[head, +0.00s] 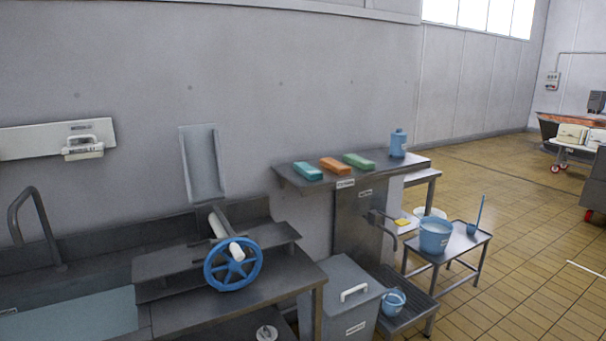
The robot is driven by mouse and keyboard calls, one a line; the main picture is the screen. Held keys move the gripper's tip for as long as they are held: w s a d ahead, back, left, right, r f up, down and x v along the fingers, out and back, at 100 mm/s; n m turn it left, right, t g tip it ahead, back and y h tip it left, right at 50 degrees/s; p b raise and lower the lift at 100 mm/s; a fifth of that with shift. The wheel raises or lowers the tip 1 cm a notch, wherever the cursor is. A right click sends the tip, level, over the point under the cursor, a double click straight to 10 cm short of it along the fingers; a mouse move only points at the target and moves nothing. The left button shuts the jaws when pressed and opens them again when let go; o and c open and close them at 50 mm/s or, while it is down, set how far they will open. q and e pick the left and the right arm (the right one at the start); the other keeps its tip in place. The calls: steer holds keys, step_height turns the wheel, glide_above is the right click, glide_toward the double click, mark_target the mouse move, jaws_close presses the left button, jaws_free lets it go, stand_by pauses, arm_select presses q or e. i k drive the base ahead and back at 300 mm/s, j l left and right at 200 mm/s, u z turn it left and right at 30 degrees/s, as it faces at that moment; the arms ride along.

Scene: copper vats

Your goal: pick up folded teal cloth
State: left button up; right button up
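The folded teal cloth (307,171) lies flat on a grey metal shelf (290,181) against the wall, near the shelf's left end. A folded orange cloth (335,166) lies just right of it, and a folded green cloth (358,160) lies further right. The three lie in a row with small gaps between them. Neither of my grippers shows in the head view.
A blue bottle (398,143) stands at the shelf's right end. Below left is a metal bench (240,296) with a blue handwheel (233,264). A grey lidded bin (345,295) and a stool with a blue bucket (435,235) stand below. Tiled floor is open at right.

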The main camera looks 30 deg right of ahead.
mark_target(309, 172)
steer(key=i+l+u, duration=0.1)
steer(key=l, duration=0.35)
steer(key=i+l, duration=0.2)
steer(key=l, duration=0.3)
steer(key=i+l+u, duration=0.15)
steer(key=l, duration=0.3)
steer(key=i+l+u, duration=0.1)
steer(key=l, duration=0.4)
steer(key=i+l, duration=0.15)
steer(key=l, duration=0.35)
steer(key=u, duration=0.05)
